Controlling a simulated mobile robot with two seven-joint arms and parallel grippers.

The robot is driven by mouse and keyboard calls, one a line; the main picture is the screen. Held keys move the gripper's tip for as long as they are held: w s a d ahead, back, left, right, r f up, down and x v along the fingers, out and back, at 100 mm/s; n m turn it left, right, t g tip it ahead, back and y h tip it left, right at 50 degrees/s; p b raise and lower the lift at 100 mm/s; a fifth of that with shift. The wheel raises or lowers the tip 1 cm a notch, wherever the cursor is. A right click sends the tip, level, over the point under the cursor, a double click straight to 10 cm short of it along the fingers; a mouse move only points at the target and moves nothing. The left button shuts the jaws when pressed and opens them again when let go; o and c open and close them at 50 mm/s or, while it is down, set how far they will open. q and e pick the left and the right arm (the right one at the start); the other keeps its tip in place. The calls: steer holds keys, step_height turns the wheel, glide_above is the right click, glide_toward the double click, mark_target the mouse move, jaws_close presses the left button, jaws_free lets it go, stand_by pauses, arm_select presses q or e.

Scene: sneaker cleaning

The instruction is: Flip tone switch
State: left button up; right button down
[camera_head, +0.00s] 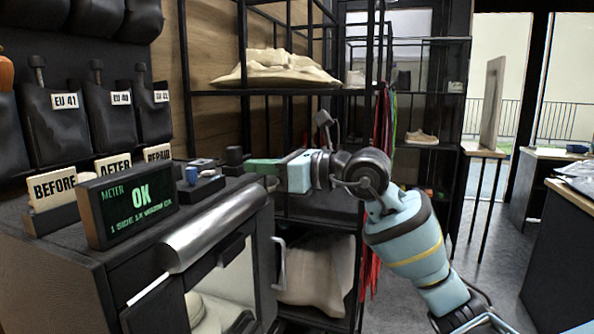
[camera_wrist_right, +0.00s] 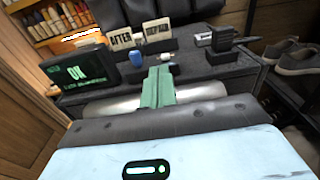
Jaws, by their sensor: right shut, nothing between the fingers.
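No part is clearly readable as a tone switch. My right gripper (camera_head: 250,168) reaches in from the right over the cabinet's right end. Its green fingers (camera_wrist_right: 158,73) are shut with nothing between them. I cannot tell whether they touch anything. The meter display (camera_head: 130,203) reads "OK" and also shows in the wrist view (camera_wrist_right: 78,67). My left gripper is not in view.
BEFORE (camera_head: 55,187), AFTER (camera_head: 113,165) and REPAIR cards stand on the dark cabinet (camera_head: 70,285). A metal cylinder (camera_head: 215,228) runs along its front edge. A black block (camera_wrist_right: 225,40) stands right of the fingers.

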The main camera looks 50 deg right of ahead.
steer(key=shift+d+b+v, duration=0.2)
steer(key=shift+b+v, duration=0.25)
steer(key=shift+v, duration=1)
steer(key=shift+d+b+v, duration=0.15)
steer(key=shift+b+v, duration=0.3)
steer(key=shift+v, duration=1.05)
steer(key=shift+w, duration=0.1)
steer(key=shift+a, duration=0.1)
